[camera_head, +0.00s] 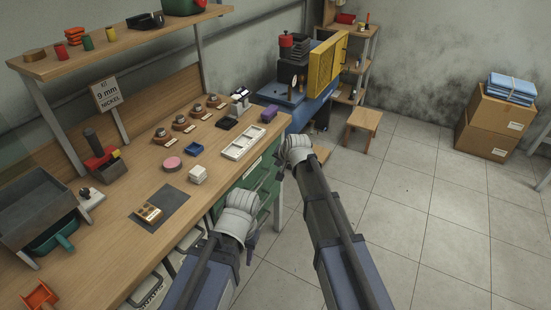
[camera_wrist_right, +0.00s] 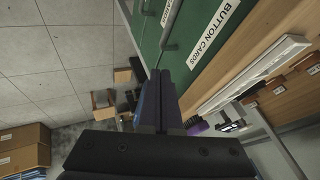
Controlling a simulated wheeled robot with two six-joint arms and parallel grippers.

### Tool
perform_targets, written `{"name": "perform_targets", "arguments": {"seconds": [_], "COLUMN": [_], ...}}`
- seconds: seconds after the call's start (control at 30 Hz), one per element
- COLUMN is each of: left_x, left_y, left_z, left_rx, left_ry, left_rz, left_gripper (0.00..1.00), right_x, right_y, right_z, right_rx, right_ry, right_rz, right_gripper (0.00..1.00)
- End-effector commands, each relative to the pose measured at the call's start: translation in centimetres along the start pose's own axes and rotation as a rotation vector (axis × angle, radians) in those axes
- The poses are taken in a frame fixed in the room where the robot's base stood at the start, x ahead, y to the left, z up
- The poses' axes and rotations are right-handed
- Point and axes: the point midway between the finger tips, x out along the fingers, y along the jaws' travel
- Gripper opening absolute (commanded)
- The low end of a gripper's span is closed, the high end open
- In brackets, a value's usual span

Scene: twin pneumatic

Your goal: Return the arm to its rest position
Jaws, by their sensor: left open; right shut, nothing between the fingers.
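My left arm reaches in from the bottom of the head view, and its wrist is beside the front edge of the workbench (camera_head: 112,262). The left gripper (camera_head: 253,243) is open, partly hidden behind the pale wrist, with nothing seen in it. My right arm reaches further forward, beside the green drawer cabinet (camera_head: 262,186). The right gripper (camera_head: 281,166) is mostly hidden by its wrist in the head view. In the right wrist view the right gripper (camera_wrist_right: 160,105) is shut and empty, its fingers together near the green drawer fronts (camera_wrist_right: 195,45) labelled "BUTTON CARDS".
The bench holds a white tray (camera_head: 241,142), a dark mat (camera_head: 176,204) and several small parts. A blue machine (camera_head: 295,105) with a yellow panel (camera_head: 322,64) stands beyond. A small wooden stool (camera_head: 364,119) and cardboard boxes (camera_head: 484,137) stand right. The tiled floor between is clear.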

Motion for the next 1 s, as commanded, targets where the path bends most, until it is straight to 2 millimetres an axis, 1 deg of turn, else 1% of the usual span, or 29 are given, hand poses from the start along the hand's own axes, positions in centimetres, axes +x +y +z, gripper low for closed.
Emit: {"name": "perform_targets", "arguments": {"seconds": [0.03, 0.07, 0.37, 0.43, 0.47, 0.57, 0.6, 0.67, 0.7, 0.77, 0.8, 0.9, 1.0], "left_x": [-0.7, -0.7, -0.7, -1.0, -1.3, -2.6, -3.2, -4.1, -4.6, -5.4, -5.8, -6.7, -7.3], "left_y": [-0.1, -0.1, -0.1, -0.1, -0.1, -0.2, -0.3, -0.4, -0.4, -0.5, -0.6, -0.6, -0.7], "left_z": [0.0, 0.0, 0.0, 0.1, 0.1, 0.1, 0.2, 0.2, 0.3, 0.3, 0.3, 0.4, 0.4], "left_rx": [0.0, 0.0, 0.0, 0.0, 0.0, 0.0, 0.0, 0.0, 0.0, 0.0, 0.0, 0.0, 0.0], "left_ry": [0.0, 0.0, 0.0, 0.0, 0.0, 0.0, 0.0, 0.0, 0.0, 0.0, 0.0, 0.0, 0.0], "left_rz": [0.0, 0.0, 0.0, 0.0, 0.0, 0.0, 0.0, 0.0, 0.0, 0.0, 0.0, 0.0, 0.0], "left_gripper": [0.45, 0.45, 0.45, 0.45, 0.45, 0.45, 0.45, 0.45, 0.45, 0.45, 0.45, 0.45, 0.45], "right_x": [-0.8, -0.9, -0.9, -1.5, -2.0, -4.7, -6.1, -8.5, -10.1, -12.4, -13.9, -17.3, -19.7], "right_y": [-0.1, 0.0, 0.1, 0.1, 0.1, 0.6, 1.1, 1.9, 2.6, 3.6, 4.4, 6.1, 7.4], "right_z": [-0.1, 0.0, 0.1, 1.0, 1.7, 5.8, 7.9, 11.2, 13.2, 15.9, 17.5, 20.6, 22.6], "right_rx": [0.0, 0.0, -0.002, -0.024, -0.043, -0.158, -0.221, -0.322, -0.39, -0.484, -0.542, -0.663, -0.747], "right_ry": [0.0, 0.0, -0.001, -0.016, -0.03, -0.11, -0.154, -0.228, -0.278, -0.349, -0.395, -0.496, -0.571], "right_rz": [0.0, 0.0, 0.001, 0.011, 0.019, 0.072, 0.101, 0.146, 0.174, 0.215, 0.24, 0.291, 0.326], "right_gripper": [0.0, 0.0, 0.0, 0.0, 0.0, 0.0, 0.0, 0.0, 0.0, 0.0, 0.0, 0.0, 0.0]}}
